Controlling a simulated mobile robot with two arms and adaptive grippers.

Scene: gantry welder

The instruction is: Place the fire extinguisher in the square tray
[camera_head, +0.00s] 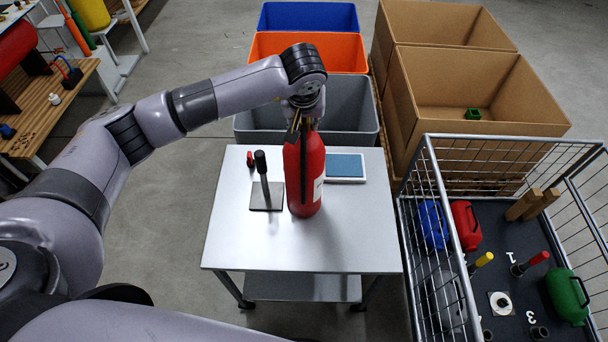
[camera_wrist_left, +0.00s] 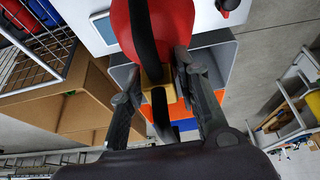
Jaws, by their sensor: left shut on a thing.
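The red fire extinguisher (camera_head: 305,178) stands upright at the middle of the metal table, with a pale label on its right side and a black hose. My left gripper (camera_head: 303,112) is at its top, shut on it around the neck. The left wrist view shows the extinguisher's red body (camera_wrist_left: 182,28) beyond the fingers of my left gripper (camera_wrist_left: 158,88). A shallow white-rimmed tray with a blue inside (camera_head: 345,179) lies just right of the extinguisher. I cannot tell whether the extinguisher's base touches the table. My right gripper is out of view.
A dark plate with an upright black handle (camera_head: 264,180) stands close left of the extinguisher, with a small red item (camera_head: 250,158) behind. Grey (camera_head: 250,125), orange and blue bins stand behind the table (camera_head: 300,250). Cardboard boxes (camera_head: 470,85) and a wire cage (camera_head: 430,180) are right. The table's front is clear.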

